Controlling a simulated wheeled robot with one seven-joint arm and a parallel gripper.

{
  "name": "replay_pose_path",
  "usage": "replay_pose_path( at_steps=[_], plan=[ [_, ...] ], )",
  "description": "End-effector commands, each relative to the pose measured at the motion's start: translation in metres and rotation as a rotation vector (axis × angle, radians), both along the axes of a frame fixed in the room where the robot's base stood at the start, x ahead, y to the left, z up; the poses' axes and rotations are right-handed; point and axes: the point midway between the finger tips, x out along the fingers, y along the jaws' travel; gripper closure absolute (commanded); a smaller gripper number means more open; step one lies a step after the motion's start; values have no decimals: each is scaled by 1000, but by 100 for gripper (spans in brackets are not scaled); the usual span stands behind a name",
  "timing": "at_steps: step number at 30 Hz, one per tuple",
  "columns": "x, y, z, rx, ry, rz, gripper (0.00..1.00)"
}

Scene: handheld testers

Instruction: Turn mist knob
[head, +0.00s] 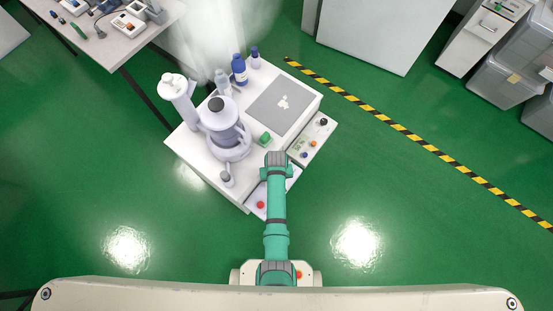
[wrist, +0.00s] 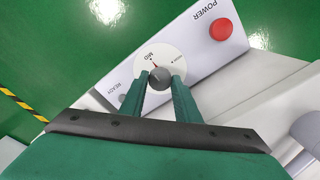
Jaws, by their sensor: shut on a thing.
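In the wrist view, a round dark grey knob (wrist: 159,77) sits at the centre of a white dial plate (wrist: 172,55). A small red mark shows on the plate near the label MID. Other dial lettering is too small to read. My gripper (wrist: 160,81) is shut on the knob, with one green finger on each side of it. The dial is on a white front panel (wrist: 190,67), which also shows in the head view (head: 255,196). In the head view my arm hides the knob and the fingertips.
A red POWER button (wrist: 221,30) is on the same panel, right of the knob. A READY label is to its left. In the head view, a tall white apparatus (head: 226,140), bottles (head: 238,70) and a side panel (head: 312,138) with small knobs stand nearby.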

Motion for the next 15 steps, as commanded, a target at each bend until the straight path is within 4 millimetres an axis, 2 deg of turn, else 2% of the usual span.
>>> replay_pose_path(
  at_steps=[4, 5, 7, 15],
  plan=[
    [-2, 0, 0, -1, 5, 1, 93],
    [-2, 0, 0, -1, 5, 1, 68],
    [-2, 0, 0, -1, 5, 2, 52],
    [-1, 0, 0, 0, 2, 2, 52]
  ],
)
